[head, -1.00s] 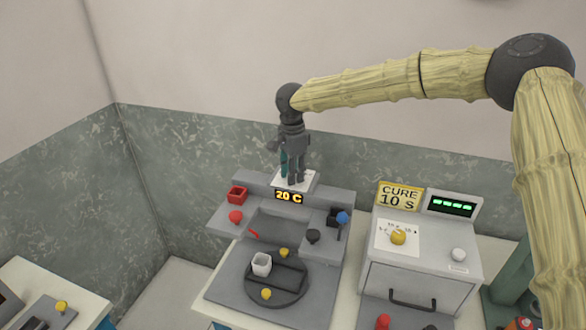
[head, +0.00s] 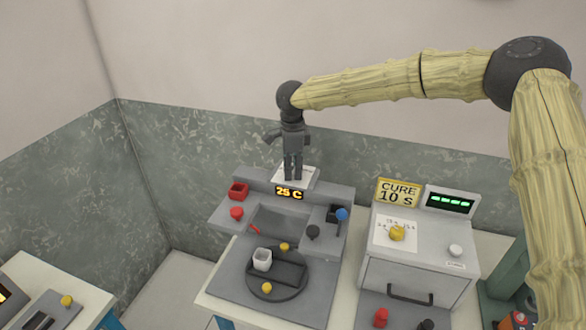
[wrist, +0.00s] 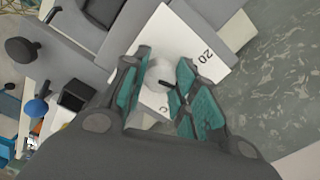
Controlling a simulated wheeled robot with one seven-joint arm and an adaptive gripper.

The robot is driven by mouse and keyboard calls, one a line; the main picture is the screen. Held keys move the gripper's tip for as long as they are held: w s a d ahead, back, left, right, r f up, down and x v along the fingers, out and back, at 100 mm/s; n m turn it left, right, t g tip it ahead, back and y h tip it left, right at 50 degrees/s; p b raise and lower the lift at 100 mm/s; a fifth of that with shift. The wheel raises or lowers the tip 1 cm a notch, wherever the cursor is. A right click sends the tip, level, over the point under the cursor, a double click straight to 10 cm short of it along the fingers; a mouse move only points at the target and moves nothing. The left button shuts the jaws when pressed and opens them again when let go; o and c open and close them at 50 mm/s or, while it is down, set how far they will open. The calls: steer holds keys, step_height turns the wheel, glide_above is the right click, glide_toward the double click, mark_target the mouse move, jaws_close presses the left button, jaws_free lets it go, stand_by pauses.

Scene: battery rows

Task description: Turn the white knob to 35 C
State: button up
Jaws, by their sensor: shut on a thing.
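The white knob (wrist: 158,77) sits on a white dial plate (wrist: 200,35) in the wrist view, with a dark pointer mark on it and a printed "20" beside it. My gripper (wrist: 168,85) has its teal-padded fingers on either side of the knob, shut on it. In the head view my gripper (head: 292,178) points straight down onto the dial plate (head: 308,178) at the back of the grey station, and it hides the knob. The display (head: 289,192) below the plate reads 25 C.
To the right stands a curing box (head: 420,255) with a yellow knob (head: 397,233).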

mark_target(293, 169)
steer(key=shift+w+r, duration=0.15)
steer(key=shift+r, duration=0.1)
steer(key=o, duration=0.9)
steer(key=shift+o, duration=0.8)
steer(key=shift+f, duration=0.1)
step_height(293, 169, up, 12)
steer(key=shift+d, duration=0.1)
